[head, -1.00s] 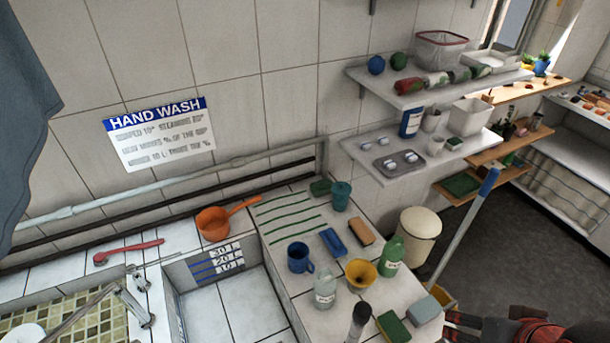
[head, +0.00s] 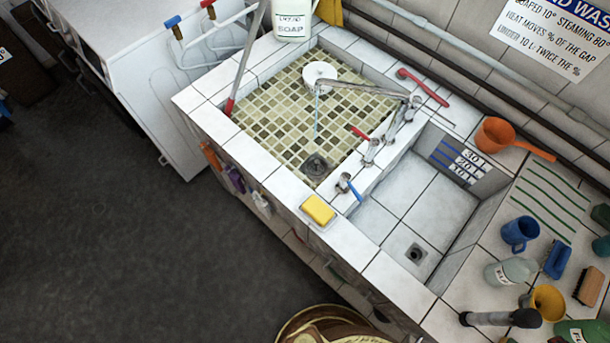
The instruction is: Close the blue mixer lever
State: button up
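The blue mixer lever (head: 354,190) is on a small chrome valve (head: 343,183) on the tiled divider between the two basins, near the front rim. The lever points toward the lower right. A red lever (head: 360,133) sits on another chrome valve (head: 371,152) farther back. The long chrome spout (head: 365,89) reaches left over the mosaic basin (head: 275,120). A thin pale-blue stream of water (head: 316,112) appears to fall from its end. My gripper is not in view.
A yellow sponge (head: 318,209) lies on the front rim close to the blue lever. A pole (head: 248,55) leans at the left rim. Blue (head: 172,22) and red taps are on pipes at upper left. A round tan object (head: 335,322) is at the bottom edge. Floor at left is clear.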

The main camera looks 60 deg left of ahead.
aim_at(345, 177)
jog(key=l+u, duration=0.1)
jog(key=u, duration=2.1)
